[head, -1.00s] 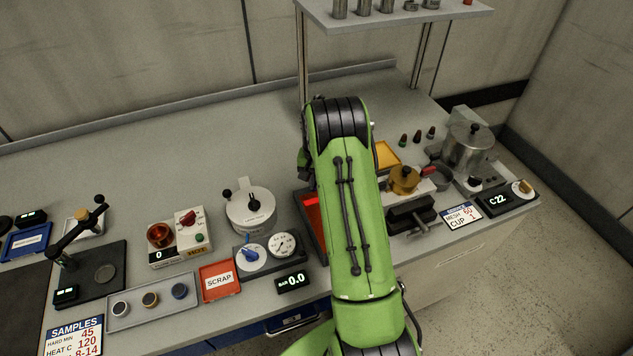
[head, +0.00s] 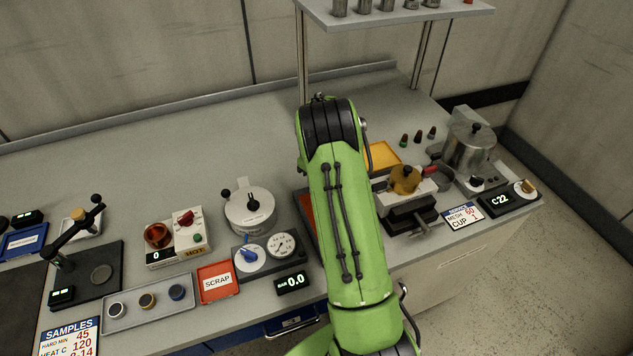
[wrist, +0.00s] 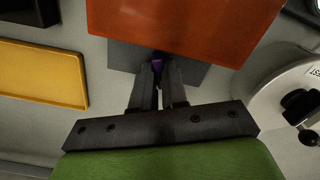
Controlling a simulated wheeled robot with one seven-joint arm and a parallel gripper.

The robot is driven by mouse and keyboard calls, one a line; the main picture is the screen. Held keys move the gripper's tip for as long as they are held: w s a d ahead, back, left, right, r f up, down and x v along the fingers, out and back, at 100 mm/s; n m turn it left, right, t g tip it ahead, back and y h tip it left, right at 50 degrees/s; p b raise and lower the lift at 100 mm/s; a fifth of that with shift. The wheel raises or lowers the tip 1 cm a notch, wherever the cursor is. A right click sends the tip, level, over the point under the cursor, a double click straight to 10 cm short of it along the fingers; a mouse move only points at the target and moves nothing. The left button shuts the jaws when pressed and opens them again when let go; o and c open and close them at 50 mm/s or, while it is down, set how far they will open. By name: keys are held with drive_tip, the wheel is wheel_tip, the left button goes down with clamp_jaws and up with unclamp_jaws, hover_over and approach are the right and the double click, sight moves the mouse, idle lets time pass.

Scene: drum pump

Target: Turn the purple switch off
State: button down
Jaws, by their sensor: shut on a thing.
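The purple switch (wrist: 157,68) shows in the wrist view as a small dark purple piece between my fingertips, at the near edge of an orange-red panel (wrist: 190,22). My gripper (wrist: 160,68) is shut on it; the fingers cover most of the switch, so I cannot tell its position. In the head view my green arm hides the switch and my gripper. Only a strip of the orange-red panel (head: 307,210) shows there, left of my arm.
A yellow tray (wrist: 40,75) lies to the left in the wrist view, and a white round pot (wrist: 275,100) stands to the right. In the head view, a gauge (head: 281,245) and blue knob (head: 249,254) sit left of my arm, and a vise (head: 412,215) sits right.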

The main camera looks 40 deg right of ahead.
drive_tip(key=shift+n, duration=1.9)
drive_tip(key=shift+r+b, duration=0.1)
drive_tip(key=shift+b, duration=0.2)
drive_tip(key=c, duration=1.4)
unclamp_jaws()
drive_tip(key=shift+c, duration=0.2)
wheel_tip(320, 180, up, 16)
drive_tip(key=p, duration=0.2)
drive_tip(key=shift+p, duration=0.4)
